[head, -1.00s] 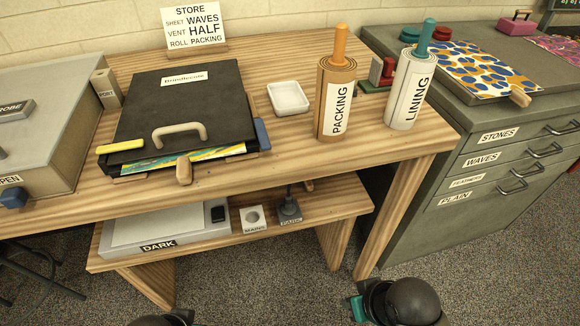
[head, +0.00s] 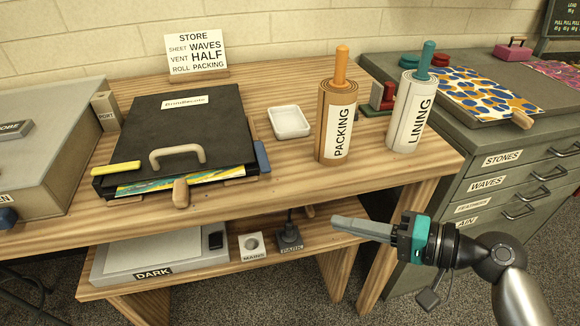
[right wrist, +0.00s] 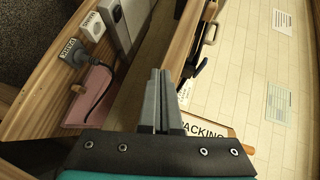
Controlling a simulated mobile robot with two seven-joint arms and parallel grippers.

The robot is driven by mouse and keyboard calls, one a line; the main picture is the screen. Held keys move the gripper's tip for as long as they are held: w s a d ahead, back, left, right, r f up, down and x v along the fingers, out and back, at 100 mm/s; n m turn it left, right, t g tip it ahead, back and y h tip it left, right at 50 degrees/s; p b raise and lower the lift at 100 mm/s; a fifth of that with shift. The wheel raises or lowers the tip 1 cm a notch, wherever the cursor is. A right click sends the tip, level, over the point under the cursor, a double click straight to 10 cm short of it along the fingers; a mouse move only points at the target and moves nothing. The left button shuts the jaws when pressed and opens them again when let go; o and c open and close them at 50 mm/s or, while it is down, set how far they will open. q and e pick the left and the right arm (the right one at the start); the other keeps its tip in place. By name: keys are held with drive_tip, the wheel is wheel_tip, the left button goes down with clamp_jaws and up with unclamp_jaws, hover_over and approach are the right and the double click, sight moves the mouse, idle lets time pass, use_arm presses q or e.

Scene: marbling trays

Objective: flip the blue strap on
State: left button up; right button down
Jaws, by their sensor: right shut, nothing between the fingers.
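A blue strap (head: 262,157) hangs at the right side of the black case (head: 200,125), near its front corner. A yellow strap (head: 116,168) lies along the case's front left edge. The case has a beige handle, and a colourful sheet (head: 185,183) pokes out under its front edge. My right gripper (head: 335,225) is shut and empty, in front of the table and right of the case, at about shelf height. Its closed fingers point left and also show in the right wrist view (right wrist: 157,95). My left gripper is out of view.
A white dish (head: 289,122), the packing roll (head: 336,125) and the lining roll (head: 410,115) stand right of the case. A grey box (head: 50,140) is at left. The lower shelf (head: 190,285) holds a flat grey box and a dark plug. Bare tabletop lies in front of the dish.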

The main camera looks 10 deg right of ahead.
sight(262, 156)
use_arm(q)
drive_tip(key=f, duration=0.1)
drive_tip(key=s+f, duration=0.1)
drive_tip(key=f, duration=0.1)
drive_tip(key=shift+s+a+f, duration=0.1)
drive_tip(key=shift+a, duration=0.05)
use_arm(e)
drive_tip(key=w+d+r+m+t+y, duration=0.1)
drive_tip(key=w+d+r+m+t, duration=0.1)
drive_tip(key=r, duration=0.4)
drive_tip(key=shift+w+d+r+y, duration=0.15)
drive_tip(key=shift+w+d+y, duration=0.1)
drive_tip(key=shift+d+y, duration=0.25)
